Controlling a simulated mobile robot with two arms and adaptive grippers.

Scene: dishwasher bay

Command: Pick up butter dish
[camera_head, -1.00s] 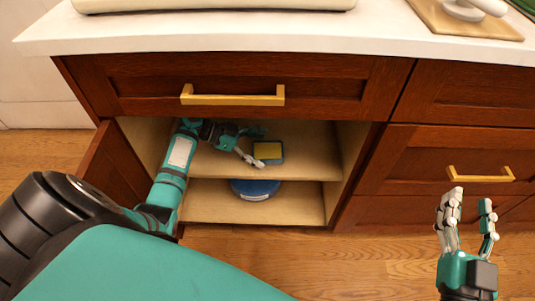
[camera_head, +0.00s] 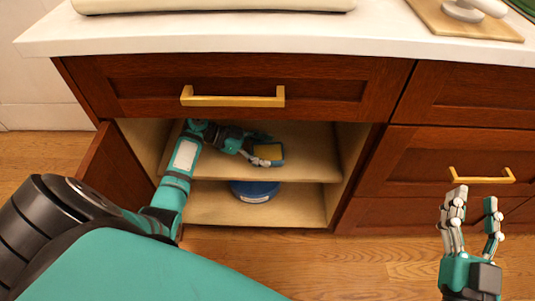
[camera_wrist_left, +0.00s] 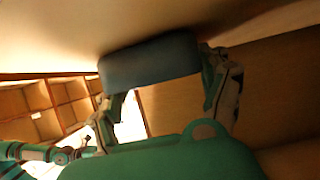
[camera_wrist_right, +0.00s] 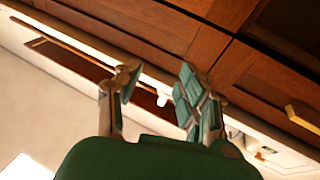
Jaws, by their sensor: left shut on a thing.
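The butter dish (camera_head: 270,152) is a small blue-grey dish with a yellow block in it. It is on the upper shelf inside the open cabinet. My left gripper (camera_head: 264,150) reaches in from the left and is shut on the dish, with fingers at its two sides. The left wrist view shows the dish's blue-grey side (camera_wrist_left: 150,62) between the fingers. Whether the dish touches the shelf I cannot tell. My right gripper (camera_head: 472,215) is open and empty, in front of the right-hand drawers.
The cabinet's open door (camera_head: 112,175) stands on the left. A blue round container (camera_head: 255,191) sits on the lower shelf, below the dish. A drawer with a gold handle (camera_head: 233,97) is above the opening. The upper shelf (camera_head: 312,165) is clear to the right.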

